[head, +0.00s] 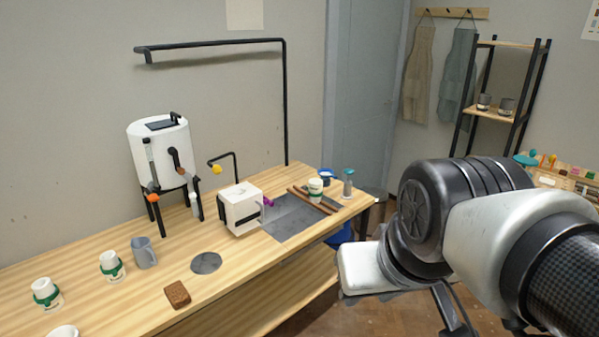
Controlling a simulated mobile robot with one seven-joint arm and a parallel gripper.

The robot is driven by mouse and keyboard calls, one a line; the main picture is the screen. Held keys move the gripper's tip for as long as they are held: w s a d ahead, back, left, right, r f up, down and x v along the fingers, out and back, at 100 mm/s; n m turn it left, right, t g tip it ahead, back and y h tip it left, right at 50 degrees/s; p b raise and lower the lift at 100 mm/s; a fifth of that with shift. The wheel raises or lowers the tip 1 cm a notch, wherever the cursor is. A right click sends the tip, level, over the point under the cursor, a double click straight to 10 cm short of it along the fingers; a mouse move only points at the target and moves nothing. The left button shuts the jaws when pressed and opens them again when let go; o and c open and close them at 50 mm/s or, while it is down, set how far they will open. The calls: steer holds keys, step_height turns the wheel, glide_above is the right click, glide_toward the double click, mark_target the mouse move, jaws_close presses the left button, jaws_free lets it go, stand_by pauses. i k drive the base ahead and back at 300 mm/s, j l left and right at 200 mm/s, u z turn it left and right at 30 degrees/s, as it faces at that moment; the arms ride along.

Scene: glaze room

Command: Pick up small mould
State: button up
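Several white, cup-sized pieces with green bands look like small moulds. One (46,292) stands at the bench's left end, another (111,265) stands beside a grey jug, and a third (315,188) stands at the far right over brown sticks. I cannot tell which one is meant. A larger white block with a black strap (240,210) stands mid-bench. My arm reaches in from the right, and its pale end, seemingly my gripper (366,269), is in front of the bench's right end, apart from these pieces. Its fingers cannot be made out.
The wooden bench (100,310) also bears a white tank on black legs (160,150), a grey jug (144,252), a grey disc (206,263) and a brown sponge-like block (177,294). A black pipe frame (285,100) rises behind. A shelf rack (500,115) stands back right.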

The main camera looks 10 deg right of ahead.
mark_target(316, 185)
steer(key=z, duration=0.15)
steer(key=i+l+z, duration=0.15)
steer(key=i, duration=0.8)
steer(key=i+l+z, duration=0.1)
steer(key=i, duration=0.85)
steer(key=i+l, duration=0.25)
steer(key=i, duration=0.1)
